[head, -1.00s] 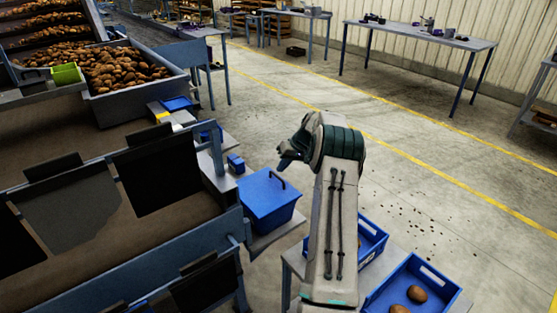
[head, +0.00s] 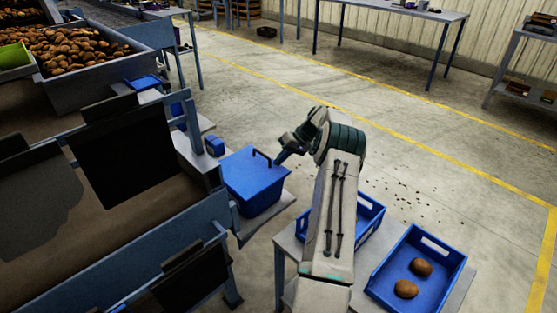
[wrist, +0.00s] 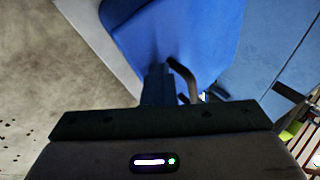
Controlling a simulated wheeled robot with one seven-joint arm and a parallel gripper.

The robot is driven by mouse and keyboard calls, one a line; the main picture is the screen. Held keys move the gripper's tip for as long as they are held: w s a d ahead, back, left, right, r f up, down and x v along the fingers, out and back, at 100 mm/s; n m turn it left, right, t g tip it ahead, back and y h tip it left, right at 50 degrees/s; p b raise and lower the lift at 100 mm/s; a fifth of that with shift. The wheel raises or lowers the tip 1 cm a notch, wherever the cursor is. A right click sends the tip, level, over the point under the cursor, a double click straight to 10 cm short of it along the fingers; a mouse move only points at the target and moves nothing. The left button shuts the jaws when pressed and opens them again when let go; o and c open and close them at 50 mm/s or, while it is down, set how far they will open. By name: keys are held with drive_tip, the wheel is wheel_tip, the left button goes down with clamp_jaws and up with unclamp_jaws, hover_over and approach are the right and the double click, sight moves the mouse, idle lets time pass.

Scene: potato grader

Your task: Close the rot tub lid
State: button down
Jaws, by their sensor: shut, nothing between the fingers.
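The blue rot tub (head: 262,201) stands on a grey shelf at the side of the grader, left of my arm in the head view. Its blue lid (head: 242,172) lies across the top and looks down; I cannot tell whether it is fully seated. A dark bent handle (head: 263,155) is on the lid. My gripper (head: 279,161) is shut and empty, its tip close to the handle at the lid's right side. In the wrist view the shut fingers (wrist: 157,82) are beside the dark handle (wrist: 184,76), with blue surface (wrist: 175,30) beyond. Contact is unclear.
A small blue box (head: 215,146) sits behind the tub. Blue crates stand on a grey table by my arm; the right crate (head: 440,243) holds two potatoes. The grader frame (head: 150,255) bounds the left. Open floor (head: 400,150) lies to the right.

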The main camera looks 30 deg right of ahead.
drive_tip(key=shift+s+f, duration=0.25)
drive_tip(key=shift+f, duration=0.4)
drive_tip(key=shift+r, duration=0.1)
drive_tip(key=r, duration=0.1)
drive_tip(key=r+p, duration=0.1)
drive_tip(key=r, duration=0.3)
drive_tip(key=shift+d+r+p, duration=0.1)
drive_tip(key=shift+d+p, duration=0.25)
drive_tip(key=s+d+r, duration=0.2)
drive_tip(key=d+r, duration=0.3)
drive_tip(key=d, duration=0.2)
drive_tip(key=shift+d, duration=0.3)
